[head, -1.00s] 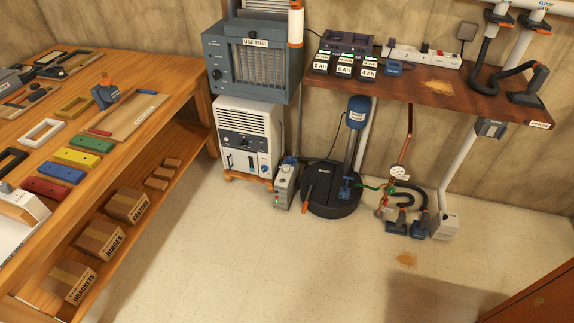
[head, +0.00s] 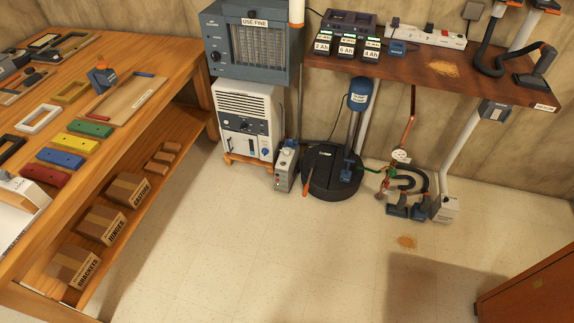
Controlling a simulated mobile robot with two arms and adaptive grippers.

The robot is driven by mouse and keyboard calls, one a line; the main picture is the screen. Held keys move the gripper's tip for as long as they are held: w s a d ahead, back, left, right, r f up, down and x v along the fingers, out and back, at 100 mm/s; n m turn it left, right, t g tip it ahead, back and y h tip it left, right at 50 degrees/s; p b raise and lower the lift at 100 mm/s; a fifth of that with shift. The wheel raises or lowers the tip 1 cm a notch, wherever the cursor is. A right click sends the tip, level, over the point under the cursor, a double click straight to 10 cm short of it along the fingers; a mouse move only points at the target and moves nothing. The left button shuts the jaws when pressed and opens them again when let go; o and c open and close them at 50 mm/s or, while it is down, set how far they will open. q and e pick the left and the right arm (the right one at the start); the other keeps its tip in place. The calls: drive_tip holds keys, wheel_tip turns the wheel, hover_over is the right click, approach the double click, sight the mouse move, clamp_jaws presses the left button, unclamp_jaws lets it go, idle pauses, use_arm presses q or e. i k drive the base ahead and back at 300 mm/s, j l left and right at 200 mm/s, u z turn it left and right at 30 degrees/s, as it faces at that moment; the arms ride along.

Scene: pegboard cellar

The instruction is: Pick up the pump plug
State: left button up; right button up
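A pump with a blue cylindrical motor (head: 358,97) and a thin upright column stands in a round black basin (head: 322,188) on the floor. A thin dark cord curves beside the column. A white power strip (head: 440,37) lies along the back of the brown wall shelf, with a dark plug (head: 429,28) in it. I cannot tell whether this plug belongs to the pump, and no other plug is clearly the pump's. Neither of my grippers is in view.
A grey box (head: 286,166) stands beside the basin. Pipes and a gauge (head: 400,156) stand right of the basin. A wooden workbench (head: 170,85) fills the left. The floor (head: 300,255) in front is mostly clear.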

sight(291, 142)
drive_tip(key=i+l+u, duration=0.3)
drive_tip(key=i, duration=0.2)
drive_tip(key=i+l+u, duration=0.3)
drive_tip(key=i+l, duration=0.1)
drive_tip(key=i, duration=0.05)
